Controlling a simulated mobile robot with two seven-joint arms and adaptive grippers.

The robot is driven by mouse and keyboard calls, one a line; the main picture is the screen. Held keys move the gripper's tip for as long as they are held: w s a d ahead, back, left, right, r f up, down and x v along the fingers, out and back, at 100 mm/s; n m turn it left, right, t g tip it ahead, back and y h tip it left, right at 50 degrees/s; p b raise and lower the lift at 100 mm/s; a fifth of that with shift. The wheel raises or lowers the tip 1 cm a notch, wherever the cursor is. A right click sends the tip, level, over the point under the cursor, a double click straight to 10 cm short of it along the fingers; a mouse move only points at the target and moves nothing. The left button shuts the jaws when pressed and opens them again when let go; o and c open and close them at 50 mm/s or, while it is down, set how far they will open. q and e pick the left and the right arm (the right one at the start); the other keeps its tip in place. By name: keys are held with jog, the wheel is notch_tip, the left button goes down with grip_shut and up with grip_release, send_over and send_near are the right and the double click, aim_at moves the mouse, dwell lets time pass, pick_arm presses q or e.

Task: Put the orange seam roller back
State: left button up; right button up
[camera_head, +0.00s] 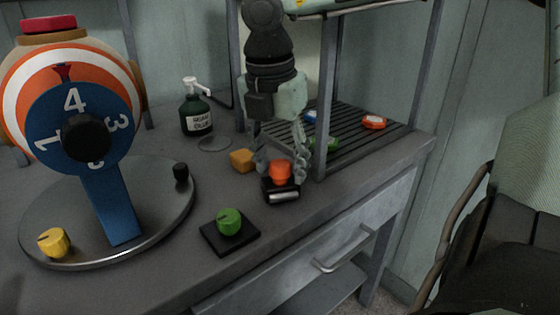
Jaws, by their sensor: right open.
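An orange piece (280,173), which looks like the orange seam roller, stands on a small black base (283,196) with a pale label on its front, near the table's front edge. My right gripper (281,164) points down from above, with its fingers on either side of the orange piece. It is open; whether the fingers touch the piece I cannot tell. My left gripper is not in view.
An orange-yellow block (243,160) sits just left of my right gripper. A green knob (229,222) is on a black pad (243,241). A shelf post (326,105) stands close on the right, beside a slatted rack (352,137). A green glue bottle (195,115) and numbered ball press (75,120) are left.

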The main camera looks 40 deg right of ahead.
aim_at(274, 187)
notch_tip(274, 187, up, 12)
jog(key=a, duration=0.2)
jog(key=shift+s+f, duration=0.15)
jog(key=shift+s, duration=0.1)
dwell(0.4)
